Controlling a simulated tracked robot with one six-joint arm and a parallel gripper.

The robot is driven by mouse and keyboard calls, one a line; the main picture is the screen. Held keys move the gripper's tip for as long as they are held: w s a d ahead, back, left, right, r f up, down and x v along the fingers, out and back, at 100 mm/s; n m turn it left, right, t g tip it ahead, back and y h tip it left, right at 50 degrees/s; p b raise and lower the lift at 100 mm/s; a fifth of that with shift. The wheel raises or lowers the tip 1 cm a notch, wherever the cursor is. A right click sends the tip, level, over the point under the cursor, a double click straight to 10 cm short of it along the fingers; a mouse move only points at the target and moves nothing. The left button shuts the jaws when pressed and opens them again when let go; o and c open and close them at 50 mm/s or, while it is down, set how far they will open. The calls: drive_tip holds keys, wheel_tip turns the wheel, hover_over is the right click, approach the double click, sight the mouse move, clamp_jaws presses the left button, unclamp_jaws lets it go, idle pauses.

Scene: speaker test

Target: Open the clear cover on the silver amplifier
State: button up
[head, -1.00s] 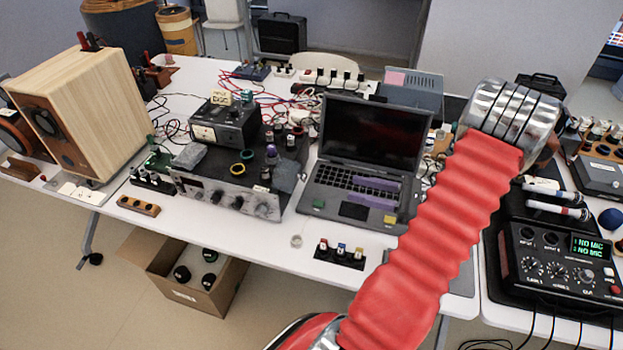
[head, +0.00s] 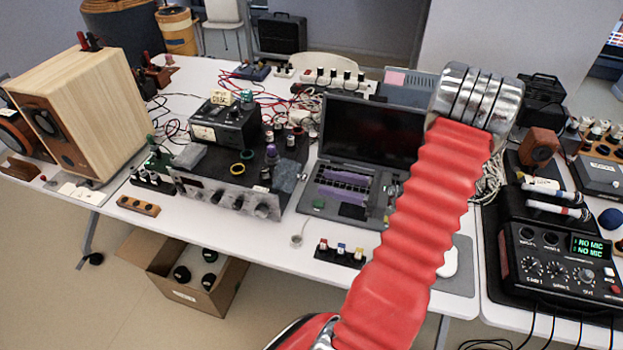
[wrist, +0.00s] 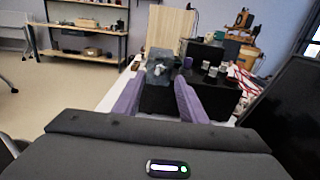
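The silver amplifier (head: 225,196) stands on the white table left of the laptop, its knobbed front facing me. A greyish clear cover (head: 286,178) sits at its right front corner; it looks shut over that part of the front. In the wrist view the clear cover (wrist: 160,72) shows ahead, between and beyond the fingertips. My gripper (head: 322,183) is over the laptop keyboard, its two purple fingers pointing left at the cover. The fingers are apart and empty, also in the wrist view (wrist: 156,86). A gap to the cover shows in the head view.
The open laptop (head: 370,135) stands close to my gripper; its dark screen (wrist: 290,110) fills the right of the wrist view. A black meter box (head: 225,122) and tape rolls lie on the amplifier. A small switch block (head: 340,255) and a wooden speaker (head: 85,115) are nearby.

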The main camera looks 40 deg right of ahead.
sight(291, 177)
drive_tip(key=x, duration=0.6)
clamp_jaws()
idle(0.5)
